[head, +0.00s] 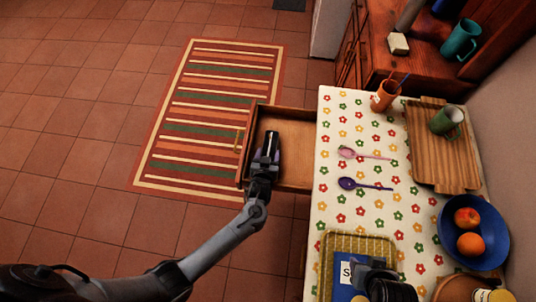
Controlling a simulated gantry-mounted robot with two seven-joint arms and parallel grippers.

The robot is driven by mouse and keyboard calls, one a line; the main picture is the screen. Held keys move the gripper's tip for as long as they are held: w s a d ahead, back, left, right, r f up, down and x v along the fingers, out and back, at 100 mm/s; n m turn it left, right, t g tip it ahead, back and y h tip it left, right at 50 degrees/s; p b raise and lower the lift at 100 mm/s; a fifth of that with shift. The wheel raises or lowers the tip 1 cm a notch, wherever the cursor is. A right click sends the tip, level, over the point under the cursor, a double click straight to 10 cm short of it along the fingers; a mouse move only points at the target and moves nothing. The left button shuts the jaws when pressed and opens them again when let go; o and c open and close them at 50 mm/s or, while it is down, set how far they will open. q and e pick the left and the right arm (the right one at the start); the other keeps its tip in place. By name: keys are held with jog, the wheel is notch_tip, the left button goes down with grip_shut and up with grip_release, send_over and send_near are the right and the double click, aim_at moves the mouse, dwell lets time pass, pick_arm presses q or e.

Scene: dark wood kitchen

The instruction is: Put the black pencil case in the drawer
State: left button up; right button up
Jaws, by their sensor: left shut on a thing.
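My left gripper (269,146) is over the open drawer (299,132), just inside its front, and points away from me. It is shut on a dark narrow thing that appears to be the black pencil case (271,138); the gripper hides much of it, and I cannot tell whether it touches the drawer floor. The drawer is pulled out to the left from under the table, and its visible floor is bare. My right gripper (378,280) is at the bottom edge above a woven tray; its fingers are not clear.
The flowered tabletop (345,215) holds pink and purple spoons (366,185), an orange cup (384,96), a wooden board (430,160) with a green mug (446,121), and a blue fruit bowl (492,245). The woven tray (384,245) holds a blue item.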

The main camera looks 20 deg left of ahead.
pick_arm(q)
jog(key=shift+f, duration=0.15)
pick_arm(e)
jog(key=shift+f, duration=0.1)
pick_arm(q)
jog(key=o, duration=1.1)
